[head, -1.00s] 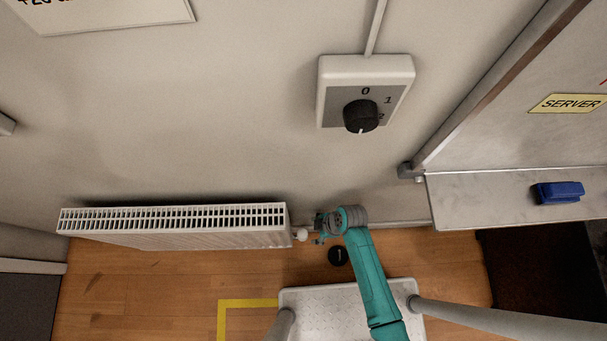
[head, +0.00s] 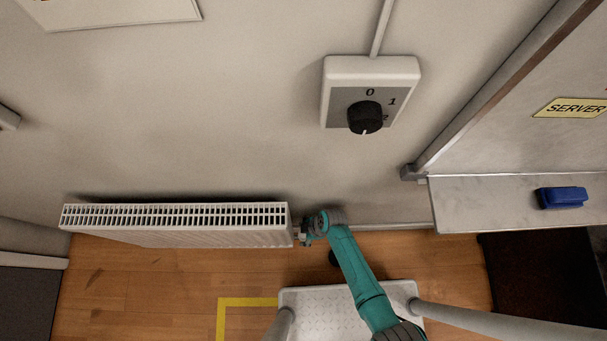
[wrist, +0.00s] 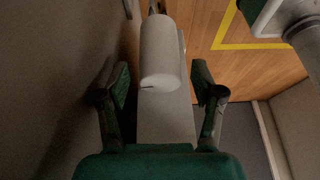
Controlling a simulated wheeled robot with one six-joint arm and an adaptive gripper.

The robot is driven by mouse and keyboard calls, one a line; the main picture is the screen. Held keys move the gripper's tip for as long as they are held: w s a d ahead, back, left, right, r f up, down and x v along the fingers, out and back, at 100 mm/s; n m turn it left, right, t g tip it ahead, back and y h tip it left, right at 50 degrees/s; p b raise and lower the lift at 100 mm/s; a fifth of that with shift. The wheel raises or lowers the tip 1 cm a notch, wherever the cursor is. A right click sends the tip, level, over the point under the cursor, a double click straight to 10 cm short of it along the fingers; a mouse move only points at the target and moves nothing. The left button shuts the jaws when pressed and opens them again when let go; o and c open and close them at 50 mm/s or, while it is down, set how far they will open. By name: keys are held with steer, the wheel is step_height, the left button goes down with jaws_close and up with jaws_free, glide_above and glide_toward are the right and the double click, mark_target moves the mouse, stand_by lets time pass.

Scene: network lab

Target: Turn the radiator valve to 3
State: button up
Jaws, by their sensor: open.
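The radiator valve is a white cylindrical knob (wrist: 160,52) with a short dark mark on its near end, at the top middle of the wrist view. The number it is set to cannot be read. In the head view my gripper (head: 305,232) is at the radiator's right end and covers the valve. In the wrist view my gripper (wrist: 158,92) is open, with one green-padded finger on each side of the knob's near end. Neither finger appears to touch it. The white radiator (head: 180,238) runs left from the valve in the head view.
A wall box with a black dial (head: 365,117) hangs above right. A metal ledge with a blue block (head: 562,197) is at the right, beside a board labelled SERVER (head: 570,106). The wall is close on the left in the wrist view. Wooden floor with yellow tape (head: 221,318) lies below.

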steer(key=shift+a+f, duration=0.1)
steer(key=shift+f, duration=0.15)
steer(key=c, duration=1.1)
steer(key=shift+m+t, duration=0.6)
steer(key=shift+m, duration=1)
steer(key=shift+c, duration=0.2)
steer(key=o, duration=1.1)
steer(key=shift+o, duration=0.2)
steer(key=shift+r, duration=0.1)
steer(key=v, duration=1.2)
